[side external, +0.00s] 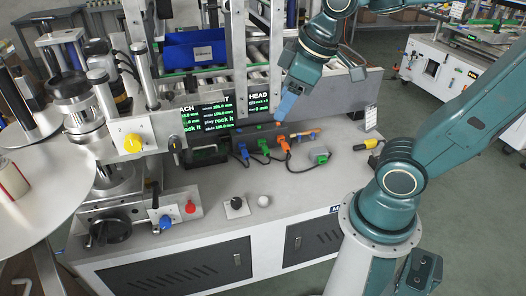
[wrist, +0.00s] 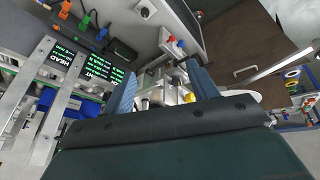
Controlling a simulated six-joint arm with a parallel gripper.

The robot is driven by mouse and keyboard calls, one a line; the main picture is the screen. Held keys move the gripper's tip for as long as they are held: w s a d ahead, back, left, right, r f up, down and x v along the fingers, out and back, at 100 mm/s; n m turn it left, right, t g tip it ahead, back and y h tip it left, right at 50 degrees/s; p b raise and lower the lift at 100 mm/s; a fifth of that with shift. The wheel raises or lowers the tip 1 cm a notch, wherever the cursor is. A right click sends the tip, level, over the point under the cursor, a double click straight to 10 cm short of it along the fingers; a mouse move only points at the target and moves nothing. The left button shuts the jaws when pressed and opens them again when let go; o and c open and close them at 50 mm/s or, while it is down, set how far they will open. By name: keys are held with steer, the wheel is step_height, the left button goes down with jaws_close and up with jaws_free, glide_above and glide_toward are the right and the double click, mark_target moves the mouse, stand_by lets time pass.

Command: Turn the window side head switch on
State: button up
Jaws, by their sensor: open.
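My gripper (side external: 281,116) has blue fingers and hangs open and empty above the back of the grey bench top. In the wrist view, the gripper (wrist: 161,68) shows its two fingers spread apart with nothing between them. A small grey box carries a red knob (side external: 190,207) and a blue knob (side external: 165,221) at the bench's left; the red knob also shows in the wrist view (wrist: 171,38). A yellow knob (side external: 132,143) sits on a metal bracket above it. A black knob (side external: 237,204) stands on a white plate. I cannot tell which is the window side head switch.
Blue (side external: 243,151), green (side external: 263,146) and orange (side external: 282,142) cable plugs stand near the back. A display (side external: 250,104) with green text is behind them. A blue bin (side external: 195,52) sits above. A round platter (side external: 45,190) is at left. The bench front is largely clear.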

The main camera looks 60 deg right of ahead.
steer(key=w+d+f+n+g, duration=0.1)
steer(key=w+d+f+n, duration=0.1)
steer(key=w+f+n, duration=0.5)
steer(key=n+g, duration=0.4)
steer(key=n, duration=0.7)
glide_above(236, 201)
step_height(236, 201, down, 28)
steer(key=shift+d+r, duration=0.1)
steer(key=shift+r, duration=0.05)
steer(key=shift+f, duration=6.85)
